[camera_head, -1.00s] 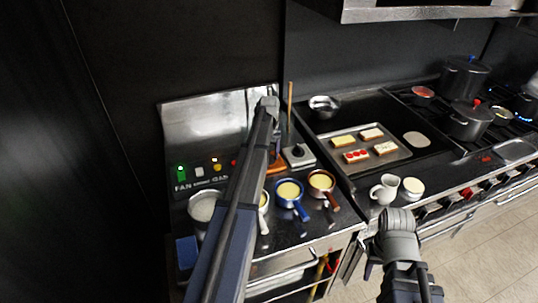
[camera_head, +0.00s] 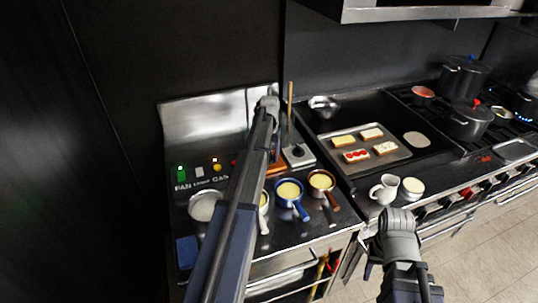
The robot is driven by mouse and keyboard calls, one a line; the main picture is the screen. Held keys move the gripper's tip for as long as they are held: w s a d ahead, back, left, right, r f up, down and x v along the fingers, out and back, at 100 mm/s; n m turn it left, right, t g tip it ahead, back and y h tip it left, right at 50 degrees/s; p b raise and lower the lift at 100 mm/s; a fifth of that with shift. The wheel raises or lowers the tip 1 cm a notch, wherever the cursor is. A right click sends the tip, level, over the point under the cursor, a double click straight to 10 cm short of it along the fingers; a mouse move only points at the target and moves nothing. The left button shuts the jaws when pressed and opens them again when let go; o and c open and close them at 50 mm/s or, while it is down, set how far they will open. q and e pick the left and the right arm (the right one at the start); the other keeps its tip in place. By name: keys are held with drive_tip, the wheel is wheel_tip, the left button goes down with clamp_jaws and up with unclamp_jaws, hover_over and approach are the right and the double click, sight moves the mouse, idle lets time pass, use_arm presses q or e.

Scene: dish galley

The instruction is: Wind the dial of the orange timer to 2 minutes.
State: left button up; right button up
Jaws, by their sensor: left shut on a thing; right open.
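The orange timer (camera_head: 277,169) shows only as a small orange patch beside my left forearm; its dial and most of its body are hidden behind my arm. My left arm reaches across the left counter, with its wrist near the metal back panel. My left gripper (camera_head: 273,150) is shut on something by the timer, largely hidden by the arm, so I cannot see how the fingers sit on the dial. My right gripper (camera_head: 372,262) is open and empty, low in front of the counter, mostly hidden behind its own wrist.
A grey box with a black knob (camera_head: 298,154) stands just right of the timer. Pans with yellow contents (camera_head: 289,190) and (camera_head: 321,181) sit in front. A tray of toasts (camera_head: 371,147), a white jug (camera_head: 385,188) and a white cup (camera_head: 412,188) are to the right.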

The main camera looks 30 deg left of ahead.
sight(269, 154)
idle(0.4)
use_arm(q)
drive_tip(key=o, duration=1.4)
drive_tip(key=shift+c, duration=0.2)
drive_tip(key=shift+r, duration=0.1)
wheel_tip(269, 154, up, 8)
drive_tip(key=p, duration=0.8)
drive_tip(key=shift+f, duration=0.2)
